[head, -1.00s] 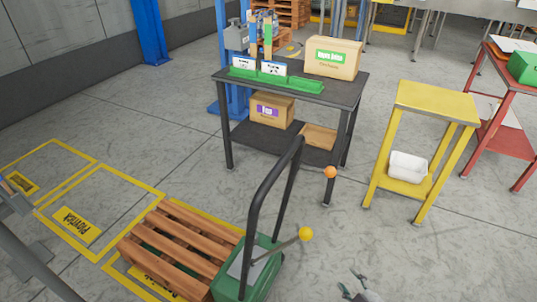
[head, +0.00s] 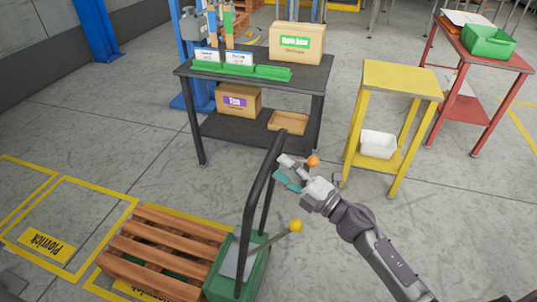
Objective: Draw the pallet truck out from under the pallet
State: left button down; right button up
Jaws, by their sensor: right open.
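The wooden pallet (head: 160,247) lies on the floor at the lower left. The green pallet truck (head: 255,276) stands at its right end, with green showing between the slats. Its black loop handle (head: 253,200) rises upright. A lever with a yellow knob (head: 296,226) sticks out to the right of the truck. An orange knob (head: 313,161) shows beside my right gripper; its mount is hidden. My right gripper (head: 281,171) is open and empty, just right of the handle's upper part; I cannot tell whether it touches. My left gripper is not in view.
A dark workbench (head: 255,82) with boxes and green bins stands behind the truck. A yellow stand (head: 403,80) and a red table (head: 480,50) stand at the right. Yellow floor markings (head: 100,250) surround the pallet. The floor between truck and stands is mostly clear.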

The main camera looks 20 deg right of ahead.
aim_at(269, 159)
jog(key=x, duration=0.5)
jog(key=shift+w+p, duration=0.15)
jog(key=shift+p, duration=0.2)
grip_shut()
